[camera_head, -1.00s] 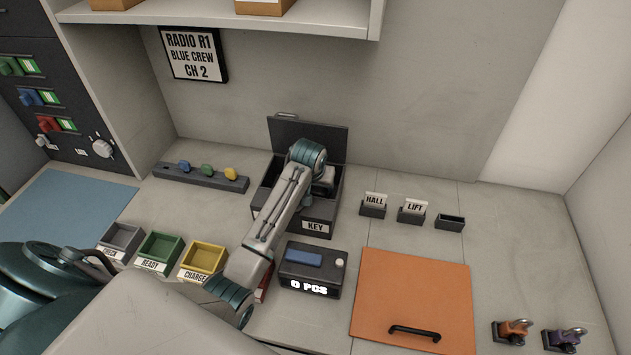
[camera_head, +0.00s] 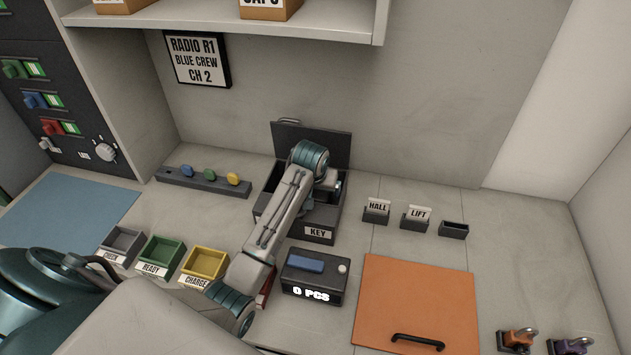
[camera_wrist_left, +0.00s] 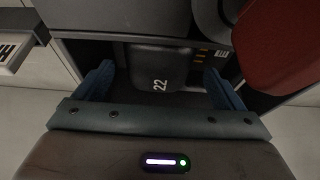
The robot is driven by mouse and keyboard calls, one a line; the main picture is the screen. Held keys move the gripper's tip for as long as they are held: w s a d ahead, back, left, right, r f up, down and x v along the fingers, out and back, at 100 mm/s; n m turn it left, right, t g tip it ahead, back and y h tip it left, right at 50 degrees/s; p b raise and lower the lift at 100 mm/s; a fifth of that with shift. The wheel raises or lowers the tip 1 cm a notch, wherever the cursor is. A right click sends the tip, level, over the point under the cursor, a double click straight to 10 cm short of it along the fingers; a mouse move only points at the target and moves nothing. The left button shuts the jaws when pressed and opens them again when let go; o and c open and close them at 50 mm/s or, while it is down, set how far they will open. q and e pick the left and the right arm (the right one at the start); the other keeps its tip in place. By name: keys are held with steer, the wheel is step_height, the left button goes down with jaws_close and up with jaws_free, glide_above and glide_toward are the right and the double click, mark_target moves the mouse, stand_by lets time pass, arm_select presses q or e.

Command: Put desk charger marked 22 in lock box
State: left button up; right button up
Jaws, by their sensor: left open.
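The lock box (camera_head: 283,218) is dark, with its lid (camera_head: 322,140) raised and a KEY label on its front. My left arm reaches over it, and my left gripper (camera_head: 332,190) is at the box opening, mostly hidden by my wrist in the head view. In the left wrist view the desk charger marked 22 (camera_wrist_left: 160,66) is a dark block between the spread fingers of my left gripper (camera_wrist_left: 160,82), apparently inside the dark box. The fingers are open, with a gap on each side of it. My right gripper is out of view.
A counter display reading 0 PCS (camera_head: 313,275) stands in front of the box. An orange panel (camera_head: 415,300) lies to its right. Yellow (camera_head: 205,264), green (camera_head: 161,252) and grey (camera_head: 122,245) trays sit left. HALL (camera_head: 377,212) and LIFT (camera_head: 416,218) card holders stand right.

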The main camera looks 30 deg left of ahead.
arm_select(q)
steer(key=b+v, duration=0.3)
steer(key=v, duration=0.7)
steer(key=shift+s, duration=0.15)
